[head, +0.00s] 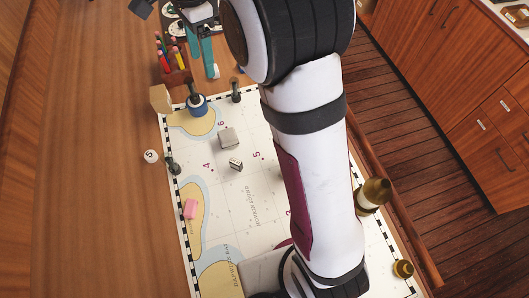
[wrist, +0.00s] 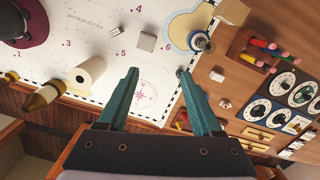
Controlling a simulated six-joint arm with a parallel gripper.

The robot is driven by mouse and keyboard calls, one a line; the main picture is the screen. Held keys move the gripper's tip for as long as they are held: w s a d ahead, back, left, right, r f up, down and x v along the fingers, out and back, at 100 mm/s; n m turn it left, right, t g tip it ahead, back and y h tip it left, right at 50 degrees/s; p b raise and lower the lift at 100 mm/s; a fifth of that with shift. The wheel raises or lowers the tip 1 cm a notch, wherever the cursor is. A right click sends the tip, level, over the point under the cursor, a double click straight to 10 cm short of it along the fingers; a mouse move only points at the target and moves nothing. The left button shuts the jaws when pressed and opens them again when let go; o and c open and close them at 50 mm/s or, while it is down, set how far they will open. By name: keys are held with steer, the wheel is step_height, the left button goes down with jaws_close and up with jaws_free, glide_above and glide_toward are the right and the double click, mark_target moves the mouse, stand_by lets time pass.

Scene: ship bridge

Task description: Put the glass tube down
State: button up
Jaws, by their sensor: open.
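My gripper (head: 203,72) is at the top of the head view, in part cut off by the frame edge. Its two teal fingers are spread apart. In the wrist view my gripper (wrist: 157,71) has only bare white chart between its fingertips, and nothing is held there. I cannot pick out the glass tube for certain in either view. A white sea chart (head: 250,190) lies on the wooden table (head: 100,190). A small dark green weight (head: 235,90) stands at the chart's far edge, near the gripper.
A blue-based object (head: 197,107) and a wooden block (head: 160,98) stand at the chart's far left corner. A pencil rack (head: 178,76) and a dial panel (wrist: 285,95) lie beyond. A brass object (wrist: 45,93) is at one edge.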

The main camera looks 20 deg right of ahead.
steer(key=s+d+r+n, duration=0.1)
steer(key=s+d+n, duration=0.15)
steer(key=s, duration=0.55)
steer(key=s+d+n, duration=0.1)
steer(key=s+n, duration=0.2)
steer(key=s, duration=0.6)
steer(key=s+f+n+y, duration=0.1)
steer(key=s+f+n, duration=0.2)
steer(key=s, duration=1)
step_height(320, 180, down, 2)
steer(key=shift+d+f+n, duration=0.25)
steer(key=shift+d+n, duration=0.1)
